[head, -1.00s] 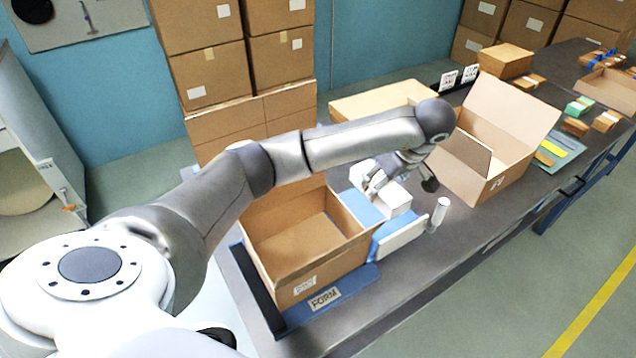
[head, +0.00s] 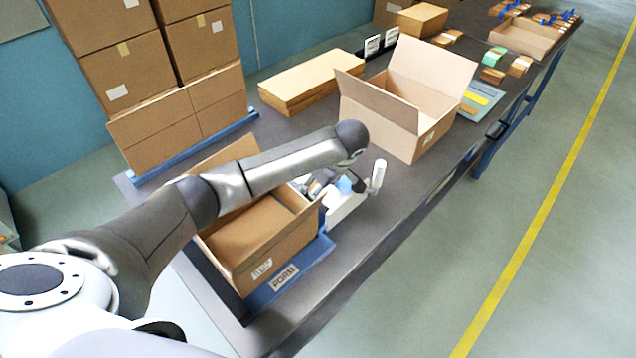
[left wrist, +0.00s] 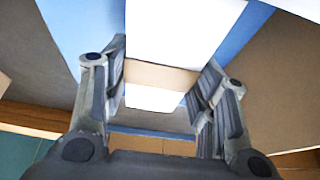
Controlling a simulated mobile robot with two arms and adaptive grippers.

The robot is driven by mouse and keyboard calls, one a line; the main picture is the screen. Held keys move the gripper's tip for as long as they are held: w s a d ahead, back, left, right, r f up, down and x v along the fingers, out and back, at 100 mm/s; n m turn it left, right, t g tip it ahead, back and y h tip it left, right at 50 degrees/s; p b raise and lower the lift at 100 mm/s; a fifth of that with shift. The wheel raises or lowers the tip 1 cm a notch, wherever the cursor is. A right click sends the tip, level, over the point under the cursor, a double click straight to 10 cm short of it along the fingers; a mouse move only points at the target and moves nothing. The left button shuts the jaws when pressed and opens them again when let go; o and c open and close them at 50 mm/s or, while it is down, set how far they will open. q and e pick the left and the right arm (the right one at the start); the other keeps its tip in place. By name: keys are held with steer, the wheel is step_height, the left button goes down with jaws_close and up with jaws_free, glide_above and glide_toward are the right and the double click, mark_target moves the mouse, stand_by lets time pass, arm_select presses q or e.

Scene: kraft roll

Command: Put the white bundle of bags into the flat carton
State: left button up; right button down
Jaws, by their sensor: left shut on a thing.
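My left gripper (head: 327,186) is beside the right edge of the near open carton, by the white and blue fixture. In the left wrist view its two fingers (left wrist: 160,95) are shut on the white bundle of bags (left wrist: 178,32), which has a tan band round it. In the head view the arm and fingers mostly hide the bundle. A low, flat open carton (head: 512,42) stands at the far right end of the table, well away from the gripper. My right gripper is out of view.
The near carton (head: 243,270) sits in a blue FORM frame (head: 290,283). A white post (head: 378,174) stands close to my gripper. A tall flapped carton (head: 395,125) and flat cardboard stack (head: 310,82) lie beyond. Small bundles lie near the flat carton. The table's front strip is clear.

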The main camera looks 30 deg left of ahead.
arm_select(q)
steer(key=shift+f, duration=0.1)
steer(key=o, duration=1.2)
